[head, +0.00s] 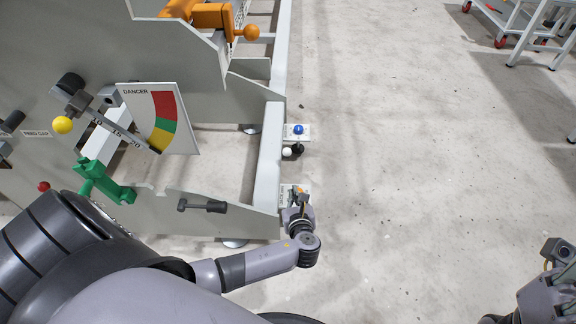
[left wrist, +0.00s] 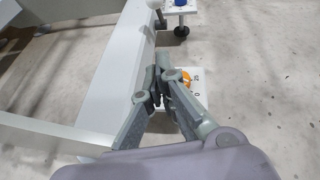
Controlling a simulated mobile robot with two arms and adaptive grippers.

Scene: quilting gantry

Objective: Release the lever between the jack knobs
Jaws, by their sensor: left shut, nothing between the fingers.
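A blue jack knob (head: 298,129) sits on a small white plate at the right side of the frame. It also shows at the top of the left wrist view (left wrist: 180,3). Just below it are a black ball (head: 298,149) and a white ball (head: 287,152), apparently lever ends; which is the lever's handle I cannot tell. An orange knob on a scaled white plate (left wrist: 186,84) is partly hidden behind my left gripper (left wrist: 165,78). That gripper (head: 300,204) is shut and empty, over the orange knob's plate and apart from the balls. My right gripper (head: 555,285) is at the lower right edge, partly cut off.
The grey frame rail (head: 269,160) runs along the left of the knobs. A dancer dial (head: 165,115), a green lever (head: 100,180) and a black handle (head: 205,206) are further left. Open floor (head: 400,170) lies to the right, with white carts (head: 520,25) far off.

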